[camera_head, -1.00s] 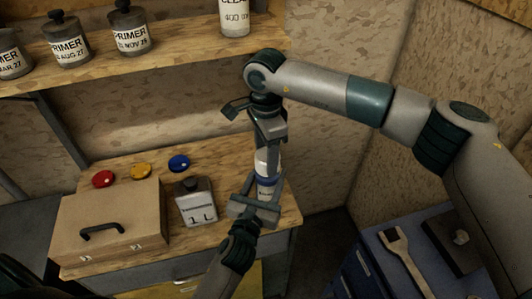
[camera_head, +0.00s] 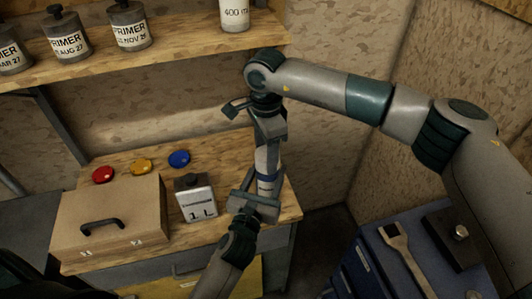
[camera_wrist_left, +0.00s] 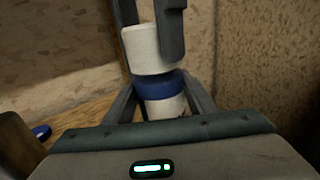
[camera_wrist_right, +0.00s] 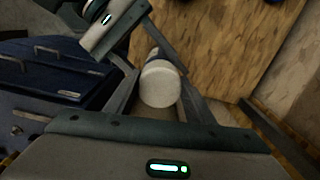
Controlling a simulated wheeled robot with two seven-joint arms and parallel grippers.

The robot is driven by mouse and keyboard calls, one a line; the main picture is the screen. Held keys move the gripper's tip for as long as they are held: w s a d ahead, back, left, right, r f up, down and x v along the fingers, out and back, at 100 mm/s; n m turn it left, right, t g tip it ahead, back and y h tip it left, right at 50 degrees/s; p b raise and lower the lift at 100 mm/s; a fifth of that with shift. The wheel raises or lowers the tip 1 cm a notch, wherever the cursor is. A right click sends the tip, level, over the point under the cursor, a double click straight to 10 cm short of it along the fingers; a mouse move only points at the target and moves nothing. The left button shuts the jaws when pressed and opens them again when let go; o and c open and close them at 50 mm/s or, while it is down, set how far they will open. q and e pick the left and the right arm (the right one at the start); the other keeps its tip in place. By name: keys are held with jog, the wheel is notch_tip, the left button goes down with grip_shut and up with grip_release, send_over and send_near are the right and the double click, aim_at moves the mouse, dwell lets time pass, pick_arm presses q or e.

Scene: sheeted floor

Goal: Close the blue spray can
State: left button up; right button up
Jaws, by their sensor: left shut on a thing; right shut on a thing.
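The spray can (camera_head: 267,181) is white with a blue band and stands roughly upright over the bench's right end. My left gripper (camera_head: 258,195) is shut around its body from the front. The blue band (camera_wrist_left: 160,86) shows between its fingers in the left wrist view. My right gripper (camera_head: 268,138) comes from above and is shut on the white cap (camera_wrist_left: 149,48). The cap is at the can's top, slightly left of its axis in the left wrist view. I cannot tell whether it is fully seated. The cap's round end (camera_wrist_right: 160,86) faces the right wrist camera.
On the wooden bench (camera_head: 225,228) stand a tan case (camera_head: 110,215), a grey 1 L container (camera_head: 194,198) and red, yellow and blue discs (camera_head: 179,158). A shelf with primer bottles (camera_head: 130,25) is above. A blue cabinet (camera_head: 375,270) with a wrench (camera_head: 405,262) is right.

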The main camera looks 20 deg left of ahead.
jog(key=shift+f, duration=0.6)
jog(key=o, duration=1.1)
jog(key=shift+r, duration=0.1)
notch_tip(320, 180, up, 12)
jog(key=shift+f, duration=0.1)
pick_arm(q)
jog(key=o, duration=1.6)
